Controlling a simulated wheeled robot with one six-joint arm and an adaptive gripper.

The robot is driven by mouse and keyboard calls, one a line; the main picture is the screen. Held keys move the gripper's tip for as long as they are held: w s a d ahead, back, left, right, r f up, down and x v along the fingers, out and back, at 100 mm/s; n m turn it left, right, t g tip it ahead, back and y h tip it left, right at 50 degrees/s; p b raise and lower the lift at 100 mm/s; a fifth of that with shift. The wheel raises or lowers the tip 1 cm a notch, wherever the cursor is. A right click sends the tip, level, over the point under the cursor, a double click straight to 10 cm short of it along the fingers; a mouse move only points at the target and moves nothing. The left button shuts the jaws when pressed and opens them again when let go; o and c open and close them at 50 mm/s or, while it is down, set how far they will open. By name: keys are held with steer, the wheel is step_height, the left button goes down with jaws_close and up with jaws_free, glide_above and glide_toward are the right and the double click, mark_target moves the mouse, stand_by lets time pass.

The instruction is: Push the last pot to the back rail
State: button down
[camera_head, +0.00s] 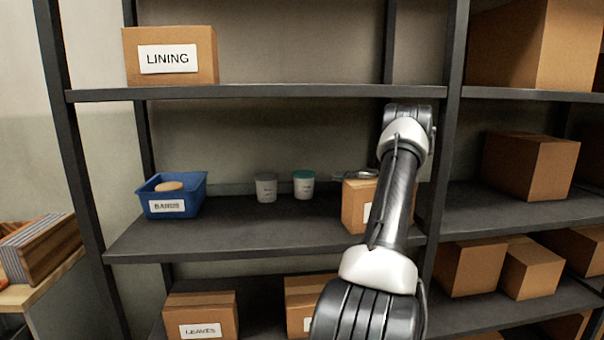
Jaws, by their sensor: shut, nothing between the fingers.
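Two small pots stand upright and apart on the middle shelf (235,232), towards its back. The left pot (266,189) is white with a pale grey lid, and the right pot (304,187) is white with a teal lid. No other pot shows; my arm and a cardboard box hide part of the shelf to the right. My gripper (343,175) points left, to the right of the teal-lidded pot and apart from it, around the box's top in the picture. It is shut and empty, and small in view.
A blue bin (187,192) with a tan round object stands at the shelf's left. A labelled cardboard box (354,205) stands close right of the pots, partly behind my arm. The upper shelf (260,93) runs above. Shelf between bin and pots is clear.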

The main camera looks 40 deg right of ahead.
steer(key=shift+d+f+h, duration=0.15)
steer(key=shift+d+h, duration=0.15)
steer(key=shift+d, duration=0.15)
steer(key=x, duration=1.1)
steer(key=shift+w+a, duration=0.1)
steer(key=shift+w, duration=0.15)
steer(key=shift+s+a, duration=0.6)
steer(key=shift+s, duration=0.1)
steer(key=shift+s, duration=0.1)
steer(key=shift+s+a, duration=0.2)
steer(key=shift+s, duration=0.1)
steer(key=shift+s+a, duration=0.45)
steer(key=shift+s, duration=0.3)
steer(key=shift+w, duration=0.1)
steer(key=shift+w+d, duration=0.1)
